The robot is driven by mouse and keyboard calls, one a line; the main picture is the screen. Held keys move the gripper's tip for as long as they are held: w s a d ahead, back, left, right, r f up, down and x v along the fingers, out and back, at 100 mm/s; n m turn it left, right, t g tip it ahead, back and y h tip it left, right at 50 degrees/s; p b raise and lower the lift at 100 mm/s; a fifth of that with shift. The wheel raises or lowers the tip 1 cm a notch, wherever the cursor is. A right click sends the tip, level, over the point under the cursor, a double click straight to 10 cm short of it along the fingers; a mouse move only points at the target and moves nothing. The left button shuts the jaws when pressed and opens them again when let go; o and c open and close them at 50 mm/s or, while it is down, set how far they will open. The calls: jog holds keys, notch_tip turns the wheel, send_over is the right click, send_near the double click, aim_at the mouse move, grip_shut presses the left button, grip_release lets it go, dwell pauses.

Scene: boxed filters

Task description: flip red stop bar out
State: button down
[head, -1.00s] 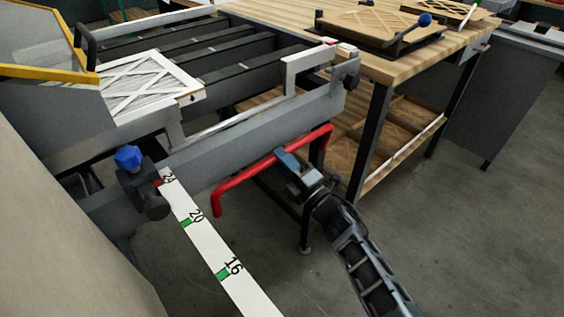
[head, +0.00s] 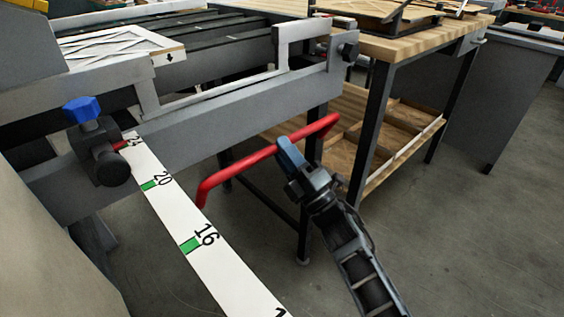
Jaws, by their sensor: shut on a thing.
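The red stop bar (head: 237,172) is a bent red tube in front of the grey conveyor side rail (head: 240,113). Its right end is up near the rail's lower edge and its left end bends down beside the white ruler strip. My gripper (head: 284,148) is shut on the bar near its right part, with blue-grey fingers around the tube. My arm comes up from the lower right. The fingers hide the short piece of bar between them.
A white ruler strip (head: 199,234) with green marks runs toward the bottom, by a blue knob (head: 82,109). A boxed filter (head: 120,46) lies on the conveyor. A wooden workbench (head: 418,44) with a lower shelf stands right. Floor at lower right is clear.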

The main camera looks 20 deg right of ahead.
jog(key=shift+s+f+b, duration=0.15)
jog(key=shift+f+b, duration=0.15)
jog(key=shift+b, duration=0.2)
jog(key=c, duration=1)
grip_release()
jog(key=shift+r+t, duration=0.1)
jog(key=shift+t, duration=0.2)
jog(key=shift+o, duration=0.2)
jog(key=v, duration=0.8)
